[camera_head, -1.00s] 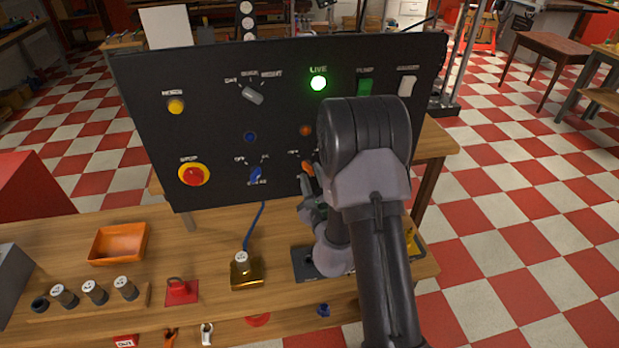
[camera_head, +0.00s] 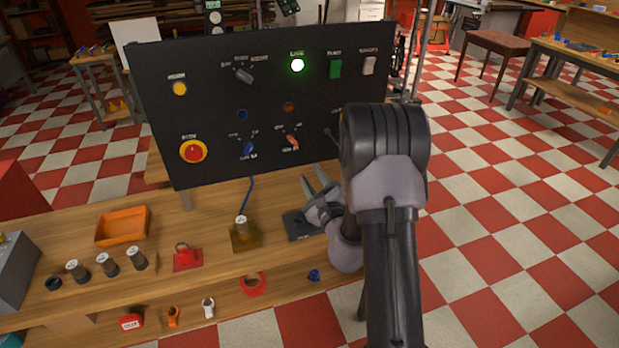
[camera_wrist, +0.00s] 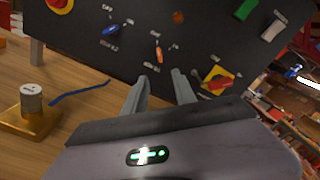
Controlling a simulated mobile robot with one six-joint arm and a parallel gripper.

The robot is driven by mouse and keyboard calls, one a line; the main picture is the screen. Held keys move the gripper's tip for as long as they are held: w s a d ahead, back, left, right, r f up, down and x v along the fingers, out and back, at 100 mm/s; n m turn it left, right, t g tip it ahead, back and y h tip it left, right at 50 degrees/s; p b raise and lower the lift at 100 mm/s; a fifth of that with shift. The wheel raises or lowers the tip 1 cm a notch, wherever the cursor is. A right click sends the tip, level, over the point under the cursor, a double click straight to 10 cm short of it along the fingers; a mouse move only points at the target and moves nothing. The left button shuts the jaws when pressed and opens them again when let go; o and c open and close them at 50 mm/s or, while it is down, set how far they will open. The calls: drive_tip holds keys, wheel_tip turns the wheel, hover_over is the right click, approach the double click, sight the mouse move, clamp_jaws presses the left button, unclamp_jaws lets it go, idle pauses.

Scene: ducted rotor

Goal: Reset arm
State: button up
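My gripper (camera_head: 318,182) is in front of the lower right of the black control panel (camera_head: 215,130), above the wooden bench. Its two fingers stand apart with nothing between them. In the wrist view, the open fingers (camera_wrist: 158,85) point at the panel, below the orange switch (camera_wrist: 158,52) and apart from it. The orange switch (camera_head: 292,140) and blue switch (camera_head: 249,149) sit side by side on the panel, both tilted. The green lamp (camera_head: 297,65) is lit. My arm hides the panel's lower right corner, where the wrist view shows a red and yellow switch (camera_wrist: 215,78).
On the bench (camera_head: 210,280) stand a brass block with a grey cylinder (camera_head: 244,236), a red padlock-like piece (camera_head: 186,257), an orange tray (camera_head: 122,226) and several grey cylinders (camera_head: 107,264). A dark plate (camera_head: 300,226) lies under my gripper. Open floor lies right.

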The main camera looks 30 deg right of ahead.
drive_tip(key=shift+a+r, duration=0.1)
drive_tip(key=s+a+r+n+g+y, duration=0.25)
drive_tip(key=a+r+n+y, duration=0.25)
drive_tip(key=a, duration=0.5)
drive_tip(key=s+a+r+n+g+y, duration=0.2)
drive_tip(key=s+a+r+n+y, duration=0.15)
drive_tip(key=a+y, duration=0.45)
drive_tip(key=s+a+r+n+g+y, duration=0.25)
drive_tip(key=a+r+n, duration=0.35)
drive_tip(key=a, duration=0.6)
drive_tip(key=s+a+f+n+g+h+b, duration=0.1)
drive_tip(key=s+a+n+g, duration=0.25)
drive_tip(key=s, duration=0.35)
drive_tip(key=s+a+f+n+g+h, duration=0.1)
drive_tip(key=s+a+n+g, duration=0.25)
drive_tip(key=s, duration=0.45)
drive_tip(key=s+d+f+n+t+h, duration=0.1)
drive_tip(key=s+d+n+t+h, duration=0.1)
drive_tip(key=s+d+n+h, duration=0.2)
drive_tip(key=s+d+h, duration=0.3)
drive_tip(key=d, duration=0.4)
drive_tip(key=shift+f, duration=0.25)
drive_tip(key=shift+s+n+h, duration=0.15)
drive_tip(key=shift+n+h, duration=0.1)
